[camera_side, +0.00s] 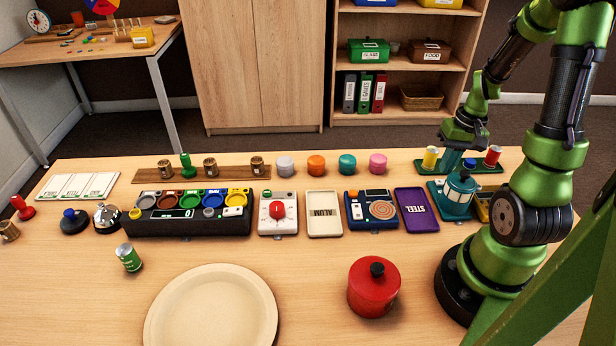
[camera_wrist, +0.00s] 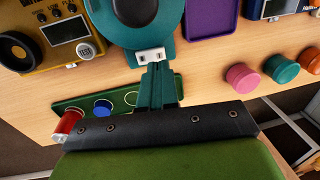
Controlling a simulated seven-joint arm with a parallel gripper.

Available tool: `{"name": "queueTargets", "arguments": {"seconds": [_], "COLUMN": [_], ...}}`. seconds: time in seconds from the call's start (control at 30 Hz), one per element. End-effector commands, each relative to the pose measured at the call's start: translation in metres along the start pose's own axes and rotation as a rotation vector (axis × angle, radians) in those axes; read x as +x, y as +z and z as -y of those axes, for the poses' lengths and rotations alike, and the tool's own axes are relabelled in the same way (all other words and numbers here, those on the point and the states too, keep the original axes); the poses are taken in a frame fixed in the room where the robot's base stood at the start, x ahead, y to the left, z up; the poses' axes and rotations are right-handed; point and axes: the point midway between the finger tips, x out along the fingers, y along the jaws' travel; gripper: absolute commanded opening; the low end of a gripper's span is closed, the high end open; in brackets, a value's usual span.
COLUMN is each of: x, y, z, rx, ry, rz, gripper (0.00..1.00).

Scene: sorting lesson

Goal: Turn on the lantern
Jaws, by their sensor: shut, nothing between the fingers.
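The teal lantern (camera_side: 459,193) stands upright on a teal base at the right of the table, in front of the green can tray. In the wrist view the lantern (camera_wrist: 140,18) is at the top middle, cut off by the frame. A white switch plate (camera_wrist: 150,56) sits on its base, on the side facing my gripper. My gripper (camera_wrist: 155,68) is shut and empty, its teal fingertips right at the switch plate; I cannot tell whether they touch it. In the side view my gripper (camera_side: 450,164) points down just behind the lantern.
The green tray (camera_side: 477,167) with yellow and red cans is close by my gripper. A yellow tester (camera_wrist: 45,40) and a purple STEEL case (camera_side: 416,210) flank the lantern. A red pot (camera_side: 374,288) stands in front. Bare table lies between pot and lantern.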

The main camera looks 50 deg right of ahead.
Motion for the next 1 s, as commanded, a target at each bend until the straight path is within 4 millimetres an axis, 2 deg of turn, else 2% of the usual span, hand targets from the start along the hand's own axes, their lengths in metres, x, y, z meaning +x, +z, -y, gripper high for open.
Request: {"name": "queueTargets", "arguments": {"seconds": [0.1, 0.27, 1.0], "x": [0.016, 0.027, 0.033], "y": [0.000, 0.000, 0.000], "z": [0.000, 0.000, 0.001], "rx": [0.001, 0.000, -0.002], "ry": [-0.001, 0.000, 0.001], "rz": [0.003, 0.000, 0.000], "gripper": [0.00, 0.00, 0.00]}}
